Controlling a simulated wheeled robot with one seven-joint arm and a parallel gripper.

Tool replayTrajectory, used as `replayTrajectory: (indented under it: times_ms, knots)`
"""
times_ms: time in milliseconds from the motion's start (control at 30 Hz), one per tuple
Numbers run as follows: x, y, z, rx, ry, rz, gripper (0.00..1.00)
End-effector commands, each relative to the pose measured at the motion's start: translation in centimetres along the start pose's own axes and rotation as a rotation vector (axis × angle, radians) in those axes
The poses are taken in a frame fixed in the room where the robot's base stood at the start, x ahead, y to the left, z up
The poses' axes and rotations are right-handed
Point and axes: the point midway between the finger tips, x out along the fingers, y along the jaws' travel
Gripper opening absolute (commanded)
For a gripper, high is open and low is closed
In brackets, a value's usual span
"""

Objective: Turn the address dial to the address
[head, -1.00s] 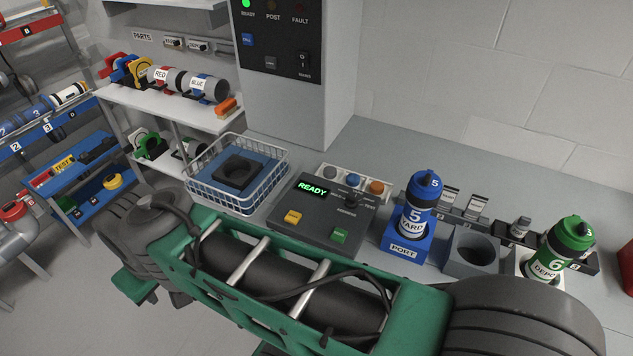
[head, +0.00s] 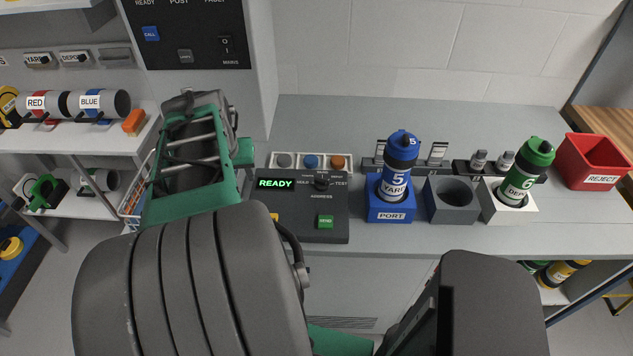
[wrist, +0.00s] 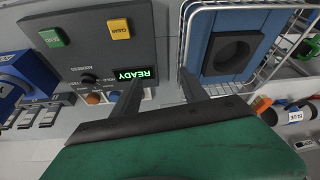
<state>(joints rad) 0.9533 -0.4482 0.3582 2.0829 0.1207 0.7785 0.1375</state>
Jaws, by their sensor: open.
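The address dial (head: 322,183) is a small black knob on the dark grey console (head: 300,225), above the printed word ADDRESS. It also shows in the wrist view (wrist: 88,78), to the left of my gripper. Its exact pointer setting is too small to read. The console display (head: 276,184) reads READY in green. My gripper (wrist: 158,76) is open and empty, with its two dark fingers apart over the console's display end, beside the wire basket. The fingers are apart from the dial. In the head view my arm hides the gripper.
A blue PORT holder (head: 390,214) with a blue 5 YARD bottle (head: 397,170) stands right of the console. Beyond are a grey empty holder (head: 451,204), a green 6 DEPOT bottle (head: 526,172) and a red REJECT bin (head: 594,163). The wire basket (wrist: 184,45) stands beside the console.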

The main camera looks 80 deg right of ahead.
Motion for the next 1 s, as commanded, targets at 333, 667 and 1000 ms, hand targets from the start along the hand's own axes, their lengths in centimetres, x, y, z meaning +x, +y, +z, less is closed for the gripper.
replayTrajectory:
  times_ms: [333,667,1000]
  knots:
    - [4.2,18.3,-1.8,0.473,0.015,0.193,0.51]
    - [9.6,19.3,-1.6,0.473,0.012,0.193,0.51]
    - [11.5,19.5,-1.6,0.471,0.017,0.191,0.51]
